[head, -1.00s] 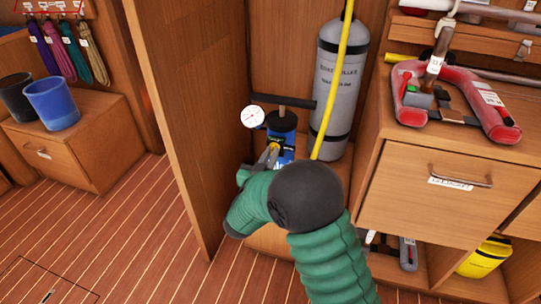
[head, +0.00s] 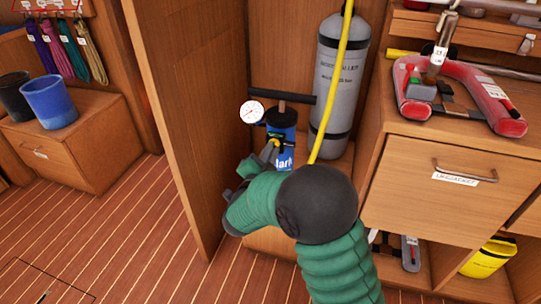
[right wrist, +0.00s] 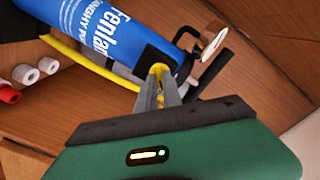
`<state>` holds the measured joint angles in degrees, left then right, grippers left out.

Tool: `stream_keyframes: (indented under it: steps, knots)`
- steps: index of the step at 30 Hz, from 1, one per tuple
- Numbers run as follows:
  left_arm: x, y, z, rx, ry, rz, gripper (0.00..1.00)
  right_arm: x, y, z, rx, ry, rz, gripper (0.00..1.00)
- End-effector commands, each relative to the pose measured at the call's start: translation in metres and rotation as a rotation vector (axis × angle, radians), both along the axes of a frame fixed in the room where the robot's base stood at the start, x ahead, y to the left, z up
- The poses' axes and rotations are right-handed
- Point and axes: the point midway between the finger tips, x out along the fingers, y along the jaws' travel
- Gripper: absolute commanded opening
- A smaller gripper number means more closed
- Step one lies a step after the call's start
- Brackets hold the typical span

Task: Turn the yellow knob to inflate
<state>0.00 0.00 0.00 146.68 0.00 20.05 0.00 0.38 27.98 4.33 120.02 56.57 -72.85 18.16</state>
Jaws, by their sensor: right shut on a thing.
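The blue pump (head: 283,135) stands upright in the open locker, with a black T-handle (head: 282,97) on top and a round white gauge (head: 251,112) at its left. Its yellow knob (head: 276,143) is on the front, partly covered by my fingers. In the right wrist view the yellow knob (right wrist: 159,69) sits between the fingertips, in front of a black block on the blue cylinder (right wrist: 100,40). My right gripper (head: 269,152) is shut on the knob; it also shows in the right wrist view (right wrist: 159,80). My left gripper is not in view.
A grey gas cylinder (head: 340,95) with a yellow hose (head: 330,110) stands right behind the pump. A wooden panel (head: 190,110) closes off the left side. A drawer cabinet (head: 425,190) with a red horseshoe-shaped item (head: 495,110) stands close on the right.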

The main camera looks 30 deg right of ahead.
Motion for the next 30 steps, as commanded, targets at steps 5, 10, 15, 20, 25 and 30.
stream_keyframes:
  steps: [5, 10, 15, 20, 25, 30]
  knots:
    - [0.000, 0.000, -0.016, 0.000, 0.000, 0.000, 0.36, -0.001, 0.000, -0.006, 0.109, -0.124, 0.000, 0.00]
    - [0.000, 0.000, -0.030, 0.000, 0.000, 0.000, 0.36, -0.001, 0.000, -0.007, 0.214, -0.246, 0.001, 0.00]
    - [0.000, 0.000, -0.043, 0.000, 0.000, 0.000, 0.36, -0.001, 0.000, -0.008, 0.313, -0.361, 0.000, 0.00]
    - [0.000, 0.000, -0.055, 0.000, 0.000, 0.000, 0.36, -0.001, -0.001, -0.009, 0.392, -0.453, -0.001, 0.00]
    - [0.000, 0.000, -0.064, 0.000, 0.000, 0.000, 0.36, -0.001, -0.001, -0.009, 0.456, -0.524, -0.002, 0.00]
    - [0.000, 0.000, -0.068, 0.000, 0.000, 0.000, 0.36, -0.002, -0.001, -0.008, 0.495, -0.568, -0.004, 0.00]
